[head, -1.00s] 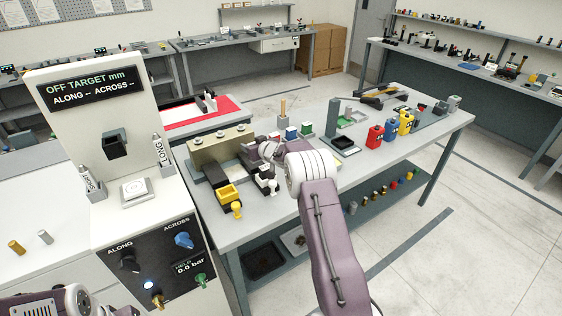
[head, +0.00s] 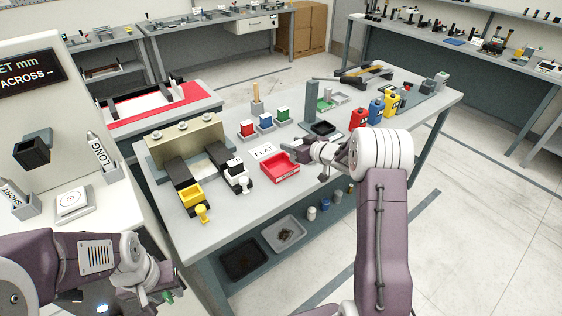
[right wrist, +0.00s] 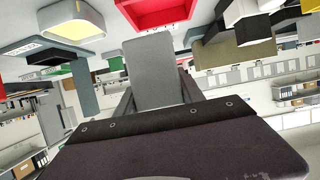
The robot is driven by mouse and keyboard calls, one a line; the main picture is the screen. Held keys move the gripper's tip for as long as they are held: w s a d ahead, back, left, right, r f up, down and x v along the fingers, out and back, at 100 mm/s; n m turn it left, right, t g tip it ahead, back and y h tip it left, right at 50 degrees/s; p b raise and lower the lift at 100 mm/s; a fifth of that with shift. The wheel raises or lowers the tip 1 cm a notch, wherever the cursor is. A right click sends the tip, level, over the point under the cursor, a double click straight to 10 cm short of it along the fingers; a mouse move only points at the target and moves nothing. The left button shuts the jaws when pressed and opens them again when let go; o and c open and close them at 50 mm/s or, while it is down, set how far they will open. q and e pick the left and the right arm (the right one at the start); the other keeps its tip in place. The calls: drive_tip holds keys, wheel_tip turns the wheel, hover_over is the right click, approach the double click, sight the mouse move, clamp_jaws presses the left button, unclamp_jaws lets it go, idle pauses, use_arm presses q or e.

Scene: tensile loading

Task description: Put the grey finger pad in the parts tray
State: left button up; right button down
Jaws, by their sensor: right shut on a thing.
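My right gripper (head: 293,150) is over the table, just behind and right of a red open tray (head: 283,170). In the right wrist view it is shut on a flat grey slab, which looks like the grey finger pad (right wrist: 152,68). The slab sticks out beyond the jaws, clear of the table. The red tray also shows at the top of the right wrist view (right wrist: 160,22); I cannot tell for sure that it is the parts tray. My left gripper (head: 150,292) is low at the left by the control panel; its fingers are too unclear to judge.
A small white card (head: 262,151) lies behind the red tray. A beige fixture (head: 187,143) with a yellow block (head: 191,195) stands left. A dark tray with a grey post (head: 312,100) and colored bottles (head: 376,108) stand behind and right. A grey bin (head: 290,229) is on the lower shelf.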

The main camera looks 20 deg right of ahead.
drive_tip(key=w+a+f, duration=0.1)
drive_tip(key=w, duration=0.1)
drive_tip(key=w+a+f, duration=0.3)
drive_tip(key=w, duration=0.1)
drive_tip(key=shift+w+a+f, duration=0.15)
drive_tip(key=shift+a+f, duration=0.25)
wheel_tip(320, 180, down, 4)
drive_tip(key=shift+f, duration=0.1)
drive_tip(key=c, duration=0.7)
unclamp_jaws()
drive_tip(key=shift+f, duration=0.1)
